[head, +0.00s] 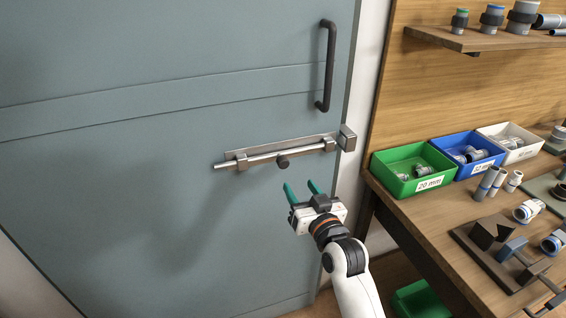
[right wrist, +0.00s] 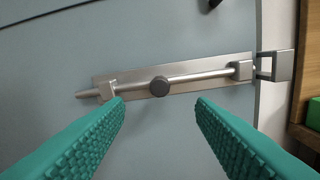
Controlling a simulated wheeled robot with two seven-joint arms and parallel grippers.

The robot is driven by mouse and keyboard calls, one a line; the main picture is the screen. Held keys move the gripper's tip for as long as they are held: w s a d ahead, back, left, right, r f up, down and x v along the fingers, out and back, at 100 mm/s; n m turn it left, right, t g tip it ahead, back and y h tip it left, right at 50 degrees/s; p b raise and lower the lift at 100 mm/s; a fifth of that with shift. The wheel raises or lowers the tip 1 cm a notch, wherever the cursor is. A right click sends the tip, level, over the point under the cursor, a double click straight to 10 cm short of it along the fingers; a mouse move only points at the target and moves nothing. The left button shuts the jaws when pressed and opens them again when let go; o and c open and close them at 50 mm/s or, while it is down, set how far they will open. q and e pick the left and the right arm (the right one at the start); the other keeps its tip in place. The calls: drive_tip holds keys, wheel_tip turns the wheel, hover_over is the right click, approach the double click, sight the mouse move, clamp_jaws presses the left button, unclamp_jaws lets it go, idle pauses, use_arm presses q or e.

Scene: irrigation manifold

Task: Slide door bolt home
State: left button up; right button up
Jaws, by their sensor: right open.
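The door bolt (head: 262,157) is a silver rod on a metal plate on the grey-blue door (head: 110,170). Its dark round knob (head: 282,162) sits near the middle of the rod, between two brackets. The keeper (head: 347,138) is a metal block on the frame at the right. In the right wrist view the rod (right wrist: 200,76) passes through the right bracket, and a gap shows before the keeper (right wrist: 283,66). The knob (right wrist: 159,86) shows there beyond my fingers. My right gripper (head: 303,188) is open and empty, below and right of the knob, not touching it. My left gripper is not in view.
A dark door handle (head: 327,66) stands above the bolt. At the right is a workbench (head: 400,205) with a green bin (head: 405,182), a blue bin (head: 475,165), a white bin (head: 522,155) and loose fittings. Another green bin (head: 420,300) is under it. The door around the bolt is clear.

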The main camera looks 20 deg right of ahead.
sight(285, 165)
drive_tip(key=w, duration=0.7)
drive_tip(key=w+p, duration=0.1)
drive_tip(key=w, duration=0.3)
drive_tip(key=shift+a+f, duration=0.1)
drive_tip(key=shift+a, duration=0.3)
